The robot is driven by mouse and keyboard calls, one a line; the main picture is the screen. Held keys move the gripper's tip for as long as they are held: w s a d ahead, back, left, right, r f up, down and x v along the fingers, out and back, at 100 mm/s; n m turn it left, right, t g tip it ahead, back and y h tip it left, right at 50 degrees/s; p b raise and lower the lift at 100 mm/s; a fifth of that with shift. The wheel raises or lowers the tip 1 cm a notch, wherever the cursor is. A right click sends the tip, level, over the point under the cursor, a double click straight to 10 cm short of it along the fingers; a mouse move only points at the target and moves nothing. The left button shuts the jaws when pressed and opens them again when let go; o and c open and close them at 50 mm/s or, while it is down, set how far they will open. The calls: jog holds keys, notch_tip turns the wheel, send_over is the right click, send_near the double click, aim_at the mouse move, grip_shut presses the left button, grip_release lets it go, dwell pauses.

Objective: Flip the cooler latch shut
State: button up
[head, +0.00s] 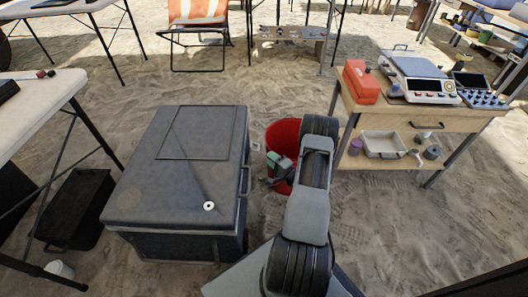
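The cooler (150,190) is a large dark grey box on the sand at the left of centre. Its lid looks closed. A small white ring-shaped piece (208,206) sits on the lid near the front right, at the end of a thin dark line; I cannot tell whether it is the latch. A dark handle (245,181) shows on the right side. My gripper (272,181) appears small and partly hidden beside my arm, in front of the red bucket and right of the cooler, apart from it. Its fingers are too small to read.
A red bucket (279,132) stands right of the cooler, behind my arm. A wooden table (400,115) with a scale (415,68) and red case (361,82) is at right. A black crate (75,212) and white table (40,112) are at left. Open sand lies behind the cooler.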

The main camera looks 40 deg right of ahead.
jog(key=s+p, duration=0.1)
jog(key=s, duration=0.6)
jog(key=shift+d, duration=0.45)
jog(key=shift+f, duration=0.15)
jog(key=shift+c, duration=0.5)
